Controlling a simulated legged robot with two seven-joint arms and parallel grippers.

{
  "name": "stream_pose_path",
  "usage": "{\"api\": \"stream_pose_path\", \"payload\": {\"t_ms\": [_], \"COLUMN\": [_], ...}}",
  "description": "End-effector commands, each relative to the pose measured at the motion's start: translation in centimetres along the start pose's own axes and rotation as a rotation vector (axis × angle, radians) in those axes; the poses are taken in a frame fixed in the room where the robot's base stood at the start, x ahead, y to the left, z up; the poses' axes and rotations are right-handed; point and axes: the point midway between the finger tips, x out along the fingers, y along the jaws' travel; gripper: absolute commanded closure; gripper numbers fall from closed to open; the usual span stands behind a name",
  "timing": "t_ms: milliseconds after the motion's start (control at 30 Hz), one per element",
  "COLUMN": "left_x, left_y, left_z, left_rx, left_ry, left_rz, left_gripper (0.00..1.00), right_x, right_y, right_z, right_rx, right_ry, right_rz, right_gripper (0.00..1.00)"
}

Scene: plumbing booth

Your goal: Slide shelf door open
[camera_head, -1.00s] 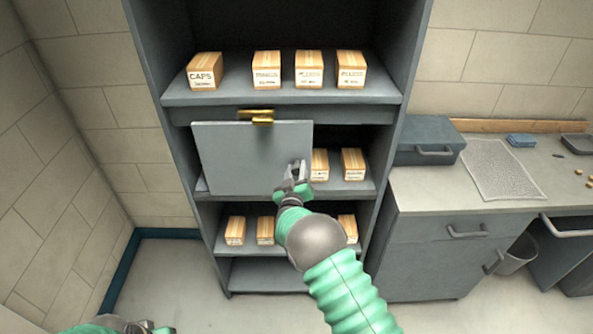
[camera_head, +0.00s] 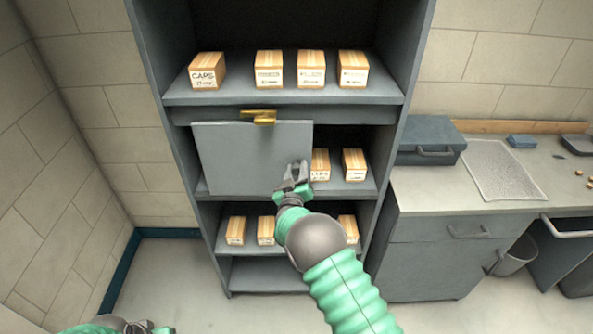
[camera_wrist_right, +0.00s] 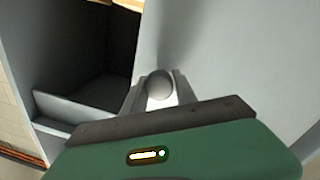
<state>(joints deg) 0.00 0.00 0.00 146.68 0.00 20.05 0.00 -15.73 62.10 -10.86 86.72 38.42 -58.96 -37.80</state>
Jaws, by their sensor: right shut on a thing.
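The grey shelf door (camera_head: 250,155) hangs from a brass bracket (camera_head: 258,117) and covers the left part of the middle compartment. The right part of that compartment is uncovered. My right gripper (camera_head: 297,168) is at the door's right edge. In the right wrist view, the gripper (camera_wrist_right: 160,88) is shut on a round grey knob (camera_wrist_right: 159,84), with the pale door panel (camera_wrist_right: 220,60) behind it. My left gripper (camera_head: 140,328) only just shows at the bottom left edge, and its jaws cannot be made out.
The shelf unit (camera_head: 285,97) holds small labelled boxes, such as a CAPS box (camera_head: 207,71). To the right, a counter (camera_head: 445,195) carries a grey toolbox (camera_head: 430,141) and a mat (camera_head: 500,170). A tiled wall (camera_head: 60,140) stands at left; floor there is clear.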

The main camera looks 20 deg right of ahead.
Motion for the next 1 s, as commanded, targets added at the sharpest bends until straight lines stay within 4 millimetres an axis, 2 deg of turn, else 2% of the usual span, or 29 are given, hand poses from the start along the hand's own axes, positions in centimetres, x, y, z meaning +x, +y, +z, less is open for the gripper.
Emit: {"api": "stream_pose_path", "payload": {"t_ms": [133, 367, 633, 667, 700, 800, 1000], "left_x": [0.3, 1.7, 1.5, 1.5, 1.5, 1.5, 1.5], "left_y": [0.0, 0.0, 0.0, 0.0, 0.0, 0.0, 0.0], "left_z": [0.1, 0.4, 0.4, 0.3, 0.3, 0.3, 0.3], "left_rx": [0.000, 0.000, 0.000, 0.000, 0.000, 0.000, 0.000], "left_ry": [0.000, 0.000, 0.000, 0.000, 0.000, 0.000, 0.000], "left_rz": [0.000, 0.000, 0.000, 0.000, 0.000, 0.000, 0.000], "left_gripper": [0.64, 0.64, 0.64, 0.64, 0.64, 0.64, 0.64], "right_x": [-0.1, -0.5, -0.5, -0.5, -0.5, -0.5, -0.5], "right_y": [-0.6, -3.5, -3.5, -3.5, -3.5, -3.4, -3.3], "right_z": [0.4, -1.0, -1.2, -1.2, -1.2, -1.3, -1.4], "right_rx": [-0.001, 0.000, -0.003, -0.003, -0.003, -0.002, -0.001], "right_ry": [-0.008, -0.006, -0.009, -0.009, -0.009, -0.007, -0.004], "right_rz": [-0.004, -0.007, -0.007, -0.007, -0.006, -0.005, -0.003], "right_gripper": [1.00, 1.00, 1.00, 0.62, 0.57, 0.45, 0.45]}}
